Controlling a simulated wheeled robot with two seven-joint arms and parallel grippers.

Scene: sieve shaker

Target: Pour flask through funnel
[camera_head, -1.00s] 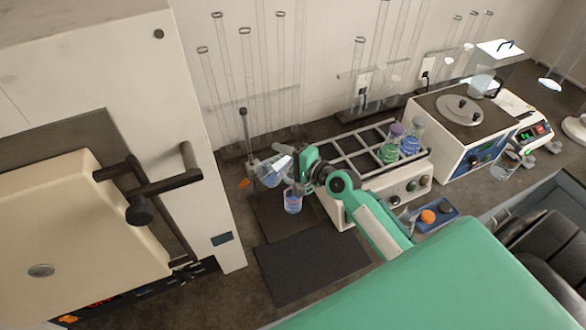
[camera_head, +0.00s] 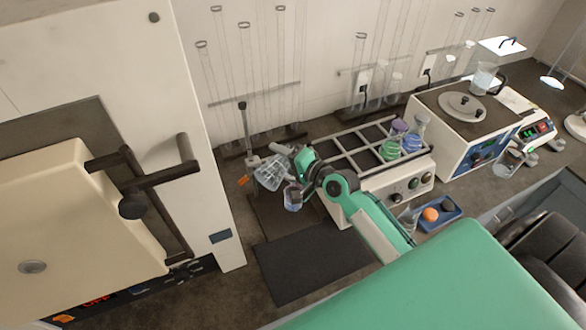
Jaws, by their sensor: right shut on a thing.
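My right gripper (camera_head: 299,168) reaches in from the lower right and is shut on a clear glass vessel, which appears to be the flask. Clear glass (camera_head: 269,174) shows at its left, tilted, in front of a stand with an upright dark rod (camera_head: 246,128). Flask and funnel overlap there, and I cannot tell their edges apart. A small glass vessel with reddish and blue contents (camera_head: 293,201) shows just below the gripper. Whether liquid is flowing is too small to see. My left gripper is not in view.
A white shaker (camera_head: 385,188) with a rack holds a green flask (camera_head: 390,151) and a blue flask (camera_head: 411,143). A blue tray (camera_head: 447,213) lies in front. A dark mat (camera_head: 305,266) is clear. A large cabinet (camera_head: 185,90) stands left. Tall glass tubes line the wall.

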